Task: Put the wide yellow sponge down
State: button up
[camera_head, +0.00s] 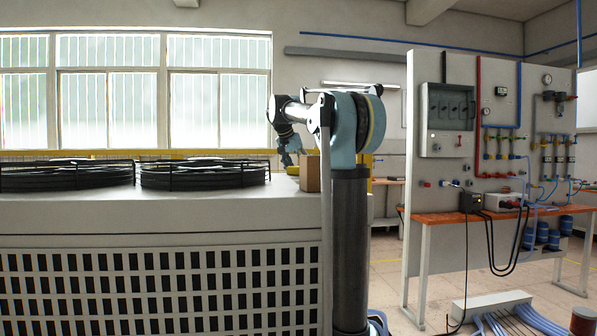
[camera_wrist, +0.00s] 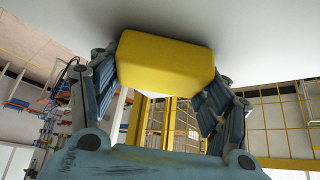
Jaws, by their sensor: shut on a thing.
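The wide yellow sponge (camera_wrist: 165,62) is between the two fingers of my gripper (camera_wrist: 163,85) in the wrist view, and the fingers are shut on its sides. A pale flat surface lies right beside the sponge in that view; I cannot tell whether they touch. In the head view my gripper (camera_head: 290,158) points down at the right end of the white heater top (camera_head: 230,190). A small piece of the sponge (camera_head: 292,171) shows there, close to that top. My own arm hides part of this area.
A brown box (camera_head: 311,173) stands on the heater top just right of the sponge. Two black round fan guards (camera_head: 203,175) take up the top to the left. A yellow rail (camera_head: 150,153) runs behind. A panel with an orange bench (camera_head: 470,215) stands at the right.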

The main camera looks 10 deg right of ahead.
jog(key=o, duration=1.4)
jog(key=v, duration=1.2)
